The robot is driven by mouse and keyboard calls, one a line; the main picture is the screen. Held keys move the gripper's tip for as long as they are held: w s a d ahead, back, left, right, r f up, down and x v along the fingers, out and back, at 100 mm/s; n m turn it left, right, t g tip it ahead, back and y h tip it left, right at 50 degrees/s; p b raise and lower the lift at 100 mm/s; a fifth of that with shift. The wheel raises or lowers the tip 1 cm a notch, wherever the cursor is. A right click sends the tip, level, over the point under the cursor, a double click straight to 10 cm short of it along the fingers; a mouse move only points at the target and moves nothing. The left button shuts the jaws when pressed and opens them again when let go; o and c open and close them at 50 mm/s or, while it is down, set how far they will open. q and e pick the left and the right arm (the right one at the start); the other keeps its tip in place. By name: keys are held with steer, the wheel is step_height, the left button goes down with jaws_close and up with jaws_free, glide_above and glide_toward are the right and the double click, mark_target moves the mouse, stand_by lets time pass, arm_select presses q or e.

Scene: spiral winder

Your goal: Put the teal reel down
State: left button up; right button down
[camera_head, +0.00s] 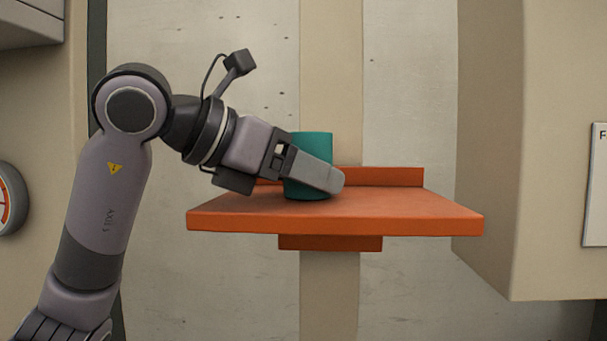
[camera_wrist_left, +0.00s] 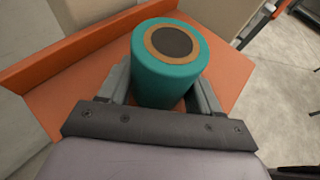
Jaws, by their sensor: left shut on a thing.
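The teal reel (camera_head: 311,146) is a short upright cylinder over the orange shelf (camera_head: 400,212). Its base appears at or very near the shelf surface; I cannot tell for certain whether it touches. My left gripper (camera_head: 325,180) comes in from the left and is shut on the reel, one finger hiding part of its near side. In the left wrist view the reel (camera_wrist_left: 168,70) stands between the two fingers (camera_wrist_left: 160,95), its top showing a tan ring and a dark centre. The orange shelf (camera_wrist_left: 62,92) lies around and below it. My right gripper is not in view.
The shelf has a raised lip (camera_head: 390,176) at the back and is fixed to a beige post (camera_head: 331,60). Free shelf surface lies right of the reel. A large beige cabinet (camera_head: 530,150) stands at the right. A gauge (camera_head: 8,198) is at the far left.

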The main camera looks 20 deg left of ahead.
arm_select(q)
steer(key=shift+f, duration=0.1)
steer(key=o, duration=1.1)
steer(key=shift+r, duration=0.2)
steer(key=b+v, duration=0.1)
steer(key=v, duration=1.1)
steer(key=shift+a+f, duration=0.1)
steer(key=shift+f, duration=0.05)
